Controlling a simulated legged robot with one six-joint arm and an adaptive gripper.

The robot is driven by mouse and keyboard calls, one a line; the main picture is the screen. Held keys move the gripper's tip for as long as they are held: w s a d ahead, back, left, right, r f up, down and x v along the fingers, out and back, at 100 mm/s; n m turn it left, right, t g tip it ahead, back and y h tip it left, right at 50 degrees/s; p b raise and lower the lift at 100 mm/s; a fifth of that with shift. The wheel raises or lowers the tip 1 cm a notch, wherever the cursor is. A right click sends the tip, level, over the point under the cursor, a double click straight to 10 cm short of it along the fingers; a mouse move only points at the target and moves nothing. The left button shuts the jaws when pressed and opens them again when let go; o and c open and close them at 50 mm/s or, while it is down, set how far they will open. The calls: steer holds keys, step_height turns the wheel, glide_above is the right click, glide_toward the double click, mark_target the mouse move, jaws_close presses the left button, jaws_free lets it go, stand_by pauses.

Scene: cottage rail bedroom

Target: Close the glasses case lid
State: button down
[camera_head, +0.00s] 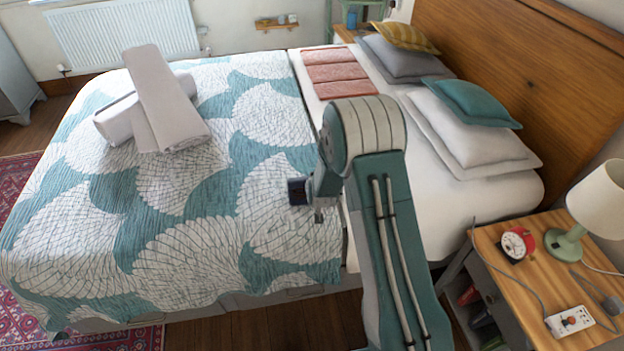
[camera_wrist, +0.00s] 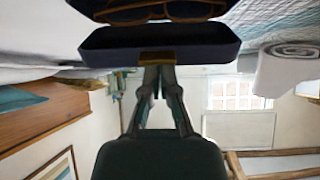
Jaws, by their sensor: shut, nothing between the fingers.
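The glasses case is dark blue and open on the bed. In the wrist view, which is upside down, its lid (camera_wrist: 205,44) is the shell nearer my gripper, with a small tan patch at its edge. The other half, at the top edge of that view, holds brown-framed glasses (camera_wrist: 185,10) and is partly cut off. My gripper (camera_wrist: 158,70) is shut and empty, with its fingertips at the tan patch; I cannot tell whether they touch it. In the head view the case (camera_head: 297,191) shows small, just left of my wrist, and my arm hides the fingertips.
The case is on a teal and white patterned bedspread (camera_head: 190,245). Rolled grey towels (camera_head: 165,100) lie at the far left of the bed, pillows (camera_head: 470,130) at the right. A nightstand (camera_head: 545,270) with a clock and lamp stands at the right. The bedspread left of the case is clear.

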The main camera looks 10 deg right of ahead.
steer(key=shift+s+a+f+t, duration=0.1)
steer(key=shift+s+f+t, duration=0.65)
steer(key=shift+f+t, duration=0.05)
steer(key=shift+s+f, duration=0.35)
steer(key=shift+f, duration=0.35)
steer(key=shift+s+f, duration=0.3)
steer(key=shift+f, duration=0.45)
steer(key=shift+s+f, duration=0.35)
steer(key=shift+f, duration=0.35)
steer(key=shift+s+f, duration=0.1)
